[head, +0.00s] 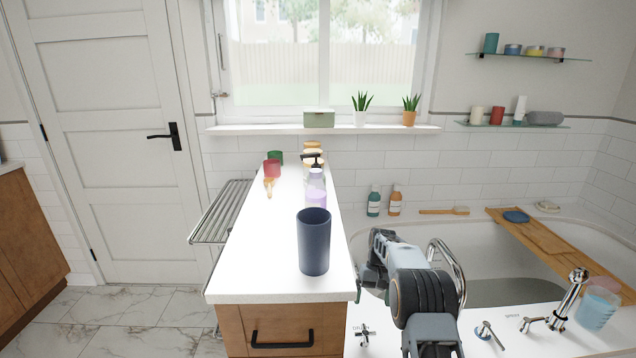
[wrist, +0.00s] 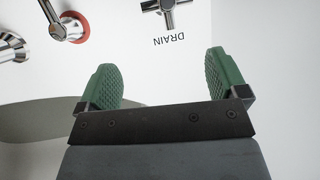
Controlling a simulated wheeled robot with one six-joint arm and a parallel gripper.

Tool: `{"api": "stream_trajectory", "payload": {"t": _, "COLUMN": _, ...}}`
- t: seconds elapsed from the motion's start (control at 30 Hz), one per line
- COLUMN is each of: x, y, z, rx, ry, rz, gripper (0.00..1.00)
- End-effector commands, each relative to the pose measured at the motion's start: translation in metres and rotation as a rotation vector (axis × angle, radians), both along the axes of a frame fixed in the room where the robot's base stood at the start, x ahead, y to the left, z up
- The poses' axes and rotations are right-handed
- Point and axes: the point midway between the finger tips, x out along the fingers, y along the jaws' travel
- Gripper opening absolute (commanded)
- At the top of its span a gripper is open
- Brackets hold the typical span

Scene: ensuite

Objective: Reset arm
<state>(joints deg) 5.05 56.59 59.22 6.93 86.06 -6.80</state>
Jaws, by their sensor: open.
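My arm shows in the head view at the lower right of the cabinet, over the near edge of the bathtub. My gripper (wrist: 160,80) shows in the wrist view with its two green textured fingers spread apart and nothing between them. Below the fingers lies the white tub deck (wrist: 130,50) with the word DRAIN and a chrome cross handle (wrist: 170,8).
A dark blue cup (head: 313,242) stands near the front of the white cabinet top (head: 262,270), close to my arm. A purple bottle (head: 316,190) and other items stand behind it. A chrome faucet (head: 570,298) and a clear cup (head: 597,305) are at right.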

Motion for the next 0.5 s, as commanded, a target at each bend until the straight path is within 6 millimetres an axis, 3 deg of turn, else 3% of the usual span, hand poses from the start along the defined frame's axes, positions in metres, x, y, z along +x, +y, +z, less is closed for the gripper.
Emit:
{"api": "stream_trajectory", "payload": {"t": 0.07, "x": -0.015, "y": 0.000, "z": 0.004, "rx": -0.019, "ry": -0.012, "rz": -0.015, "gripper": 0.92}}
{"api": "stream_trajectory", "payload": {"t": 0.17, "x": -0.038, "y": 0.001, "z": 0.034, "rx": -0.053, "ry": -0.058, "rz": -0.031, "gripper": 0.92}}
{"api": "stream_trajectory", "payload": {"t": 0.37, "x": -0.104, "y": 0.008, "z": 0.122, "rx": -0.106, "ry": -0.192, "rz": -0.045, "gripper": 0.92}}
{"api": "stream_trajectory", "payload": {"t": 0.5, "x": -0.158, "y": 0.013, "z": 0.180, "rx": -0.131, "ry": -0.297, "rz": -0.045, "gripper": 0.92}}
